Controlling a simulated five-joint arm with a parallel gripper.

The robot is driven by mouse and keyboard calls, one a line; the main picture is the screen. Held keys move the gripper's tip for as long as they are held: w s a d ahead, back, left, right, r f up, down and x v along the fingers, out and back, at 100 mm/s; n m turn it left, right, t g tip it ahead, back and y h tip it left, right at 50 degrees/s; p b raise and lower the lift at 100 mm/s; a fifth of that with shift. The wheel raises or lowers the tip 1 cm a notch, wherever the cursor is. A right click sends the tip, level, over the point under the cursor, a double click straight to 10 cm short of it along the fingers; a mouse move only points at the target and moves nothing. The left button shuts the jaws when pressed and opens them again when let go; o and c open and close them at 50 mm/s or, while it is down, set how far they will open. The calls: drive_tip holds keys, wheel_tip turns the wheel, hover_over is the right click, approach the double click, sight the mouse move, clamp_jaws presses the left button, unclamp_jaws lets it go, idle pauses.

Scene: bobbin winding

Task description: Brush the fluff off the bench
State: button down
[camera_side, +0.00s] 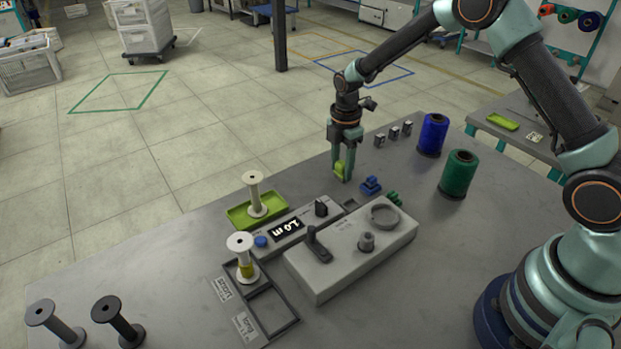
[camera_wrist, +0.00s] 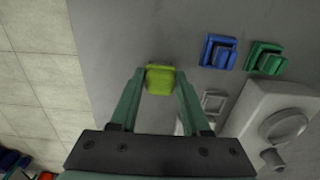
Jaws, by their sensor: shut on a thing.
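My gripper (camera_side: 343,172) is low over the grey bench (camera_side: 140,255), near its far edge. It is shut on a yellow-green block (camera_side: 339,168), which also shows between the fingertips in the wrist view (camera_wrist: 160,79). I cannot tell whether the block is a brush, as no bristles are clear. I cannot tell whether it touches the bench. I cannot make out any fluff on the bench in either view.
Right of my gripper are a blue clip (camera_side: 371,186), a green clip (camera_side: 394,199) and the winder (camera_side: 345,262). Blue (camera_side: 433,134) and green (camera_side: 459,173) thread spools stand farther right. A green tray (camera_side: 240,215) holds a pale bobbin (camera_side: 254,195).

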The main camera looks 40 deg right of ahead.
drive_tip(key=shift+d+r, duration=0.1)
drive_tip(key=shift+d, duration=0.25)
drive_tip(key=shift+r, duration=4)
